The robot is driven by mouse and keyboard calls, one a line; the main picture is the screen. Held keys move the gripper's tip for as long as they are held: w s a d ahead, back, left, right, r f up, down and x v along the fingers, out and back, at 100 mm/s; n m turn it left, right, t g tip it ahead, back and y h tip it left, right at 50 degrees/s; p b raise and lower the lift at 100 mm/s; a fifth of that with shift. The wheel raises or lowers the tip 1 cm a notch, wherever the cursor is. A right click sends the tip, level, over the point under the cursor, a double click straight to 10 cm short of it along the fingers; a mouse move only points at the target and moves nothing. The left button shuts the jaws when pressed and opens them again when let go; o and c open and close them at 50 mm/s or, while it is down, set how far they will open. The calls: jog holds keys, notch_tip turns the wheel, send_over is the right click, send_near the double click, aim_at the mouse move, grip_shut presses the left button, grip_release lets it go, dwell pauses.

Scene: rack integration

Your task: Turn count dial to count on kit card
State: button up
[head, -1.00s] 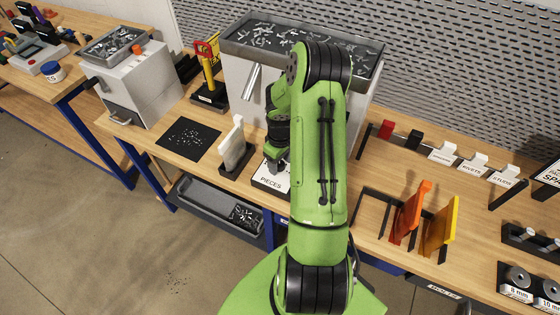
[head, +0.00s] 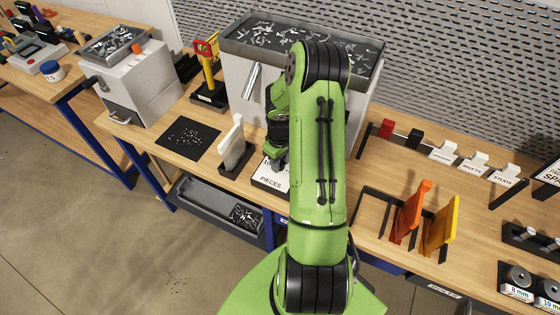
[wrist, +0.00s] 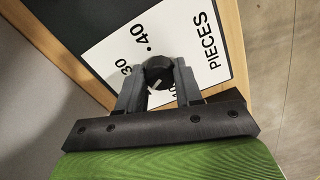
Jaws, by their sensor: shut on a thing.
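The count dial plate (wrist: 115,50) is a white panel with black numbers, among them 30 and 40, and the word PIECES; in the head view it (head: 268,179) shows partly behind my arm. The round black dial knob (wrist: 158,70) carries a light pointer mark. My gripper (wrist: 158,88) has a finger on each side of the knob and is shut on it; in the head view it (head: 277,160) is at the plate. Part of the scale is hidden by the fingers. The kit card, a white upright card in a dark stand (head: 235,145), stands left of the plate; its text cannot be read.
A grey hopper (head: 240,85) with metal parts and a chute stands behind the dial. A black mat (head: 188,138) with small parts lies left. Orange (head: 408,215) and yellow (head: 440,225) panels stand in a rack at right. A drawer (head: 215,210) hangs below the bench edge.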

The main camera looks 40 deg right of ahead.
jog(key=m+b, duration=0.3)
jog(key=m, duration=0.2)
jog(key=shift+w+f+m, duration=0.1)
jog(key=shift+m, duration=0.2)
jog(key=m+b, duration=0.2)
jog(key=m, duration=0.3)
jog(key=shift+a, duration=0.1)
jog(key=shift+m, duration=0.3)
jog(key=o, duration=1)
jog(key=shift+o, duration=0.2)
notch_tip(320, 180, up, 16)
jog(key=p, duration=0.1)
